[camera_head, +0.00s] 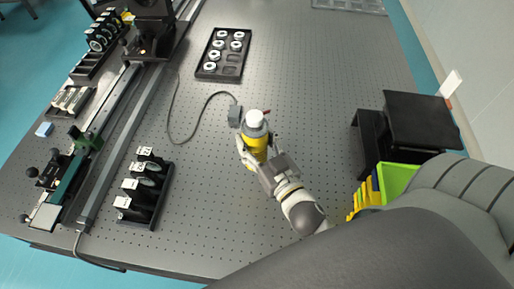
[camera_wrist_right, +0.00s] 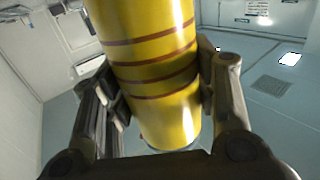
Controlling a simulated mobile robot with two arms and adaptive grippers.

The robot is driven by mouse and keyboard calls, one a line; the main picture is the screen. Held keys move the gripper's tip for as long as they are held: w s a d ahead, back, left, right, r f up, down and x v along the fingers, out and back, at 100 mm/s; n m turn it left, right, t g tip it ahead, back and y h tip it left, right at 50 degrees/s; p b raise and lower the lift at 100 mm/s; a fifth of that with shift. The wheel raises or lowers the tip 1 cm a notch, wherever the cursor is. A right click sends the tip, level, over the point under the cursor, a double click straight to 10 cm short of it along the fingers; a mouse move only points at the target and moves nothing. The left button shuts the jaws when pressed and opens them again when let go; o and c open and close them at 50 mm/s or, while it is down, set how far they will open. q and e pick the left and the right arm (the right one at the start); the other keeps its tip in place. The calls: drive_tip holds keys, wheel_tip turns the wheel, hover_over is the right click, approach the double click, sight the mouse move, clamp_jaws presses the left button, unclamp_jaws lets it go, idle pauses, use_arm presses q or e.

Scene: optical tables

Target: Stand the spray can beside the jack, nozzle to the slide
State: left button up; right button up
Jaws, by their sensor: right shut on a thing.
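The spray can (camera_head: 256,137) is yellow with a grey shoulder and a white top (camera_head: 254,118). A thin reddish piece shows just right of its top. My right gripper (camera_head: 258,152) is shut around the can's body. In the right wrist view, the banded yellow can (camera_wrist_right: 155,70) stands between both fingers (camera_wrist_right: 160,95). I cannot tell whether its base touches the table, or which way the nozzle faces. A long rail (camera_head: 118,140), possibly the slide, runs along the left side of the table. I cannot identify the jack with certainty. My left gripper is out of view.
A grey box (camera_head: 235,116) with a cable is close to the can's upper left. A black tray (camera_head: 223,54) of round parts lies beyond. Black mounts (camera_head: 145,190) stand left. A black stand (camera_head: 420,122) and green bin (camera_head: 396,180) are right.

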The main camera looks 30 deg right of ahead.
sight(256, 129)
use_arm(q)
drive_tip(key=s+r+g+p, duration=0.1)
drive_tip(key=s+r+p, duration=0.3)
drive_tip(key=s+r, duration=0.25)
use_arm(e)
drive_tip(key=w+d+r, duration=0.3)
drive_tip(key=w+d, duration=0.1)
use_arm(q)
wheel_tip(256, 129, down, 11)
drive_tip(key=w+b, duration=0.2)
drive_tip(key=b, duration=0.8)
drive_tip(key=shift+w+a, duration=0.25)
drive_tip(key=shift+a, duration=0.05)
use_arm(e)
wheel_tip(256, 129, down, 10)
drive_tip(key=shift+w+a+f+m+h, duration=0.15)
drive_tip(key=shift+a+m+h, duration=0.1)
drive_tip(key=shift+m+h, duration=0.05)
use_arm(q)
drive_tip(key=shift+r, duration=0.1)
